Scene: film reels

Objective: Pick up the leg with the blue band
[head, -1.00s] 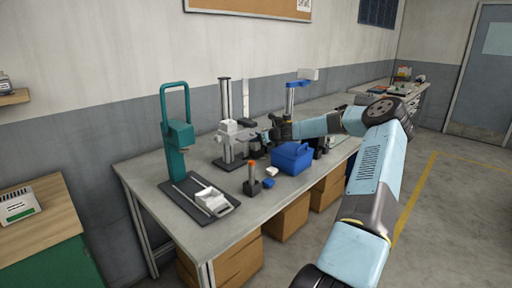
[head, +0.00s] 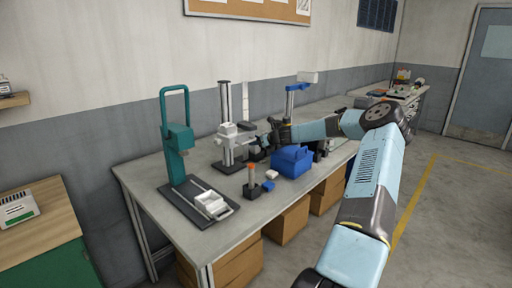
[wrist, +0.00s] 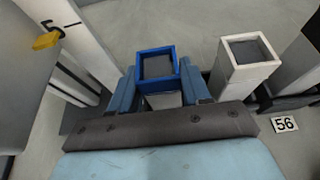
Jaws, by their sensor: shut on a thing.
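The leg with the blue band (wrist: 158,68) stands between the two blue fingers of my gripper in the wrist view. It has a square top with a blue rim and a dark centre; a pale side shows below the band. My gripper (wrist: 157,88) is shut on it, one finger on each side. A similar leg with a white band (wrist: 247,62) stands just to the right, apart from it. In the head view my gripper (head: 263,139) is over the bench beside the grey column stand, and the blue-banded leg cannot be made out there.
A grey stand (head: 226,135) is close to the left of my gripper. A blue box (head: 292,162) stands close to the right. An orange-topped post (head: 252,182) and small blocks are in front. A number 56 tag (wrist: 285,124) lies at right in the wrist view.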

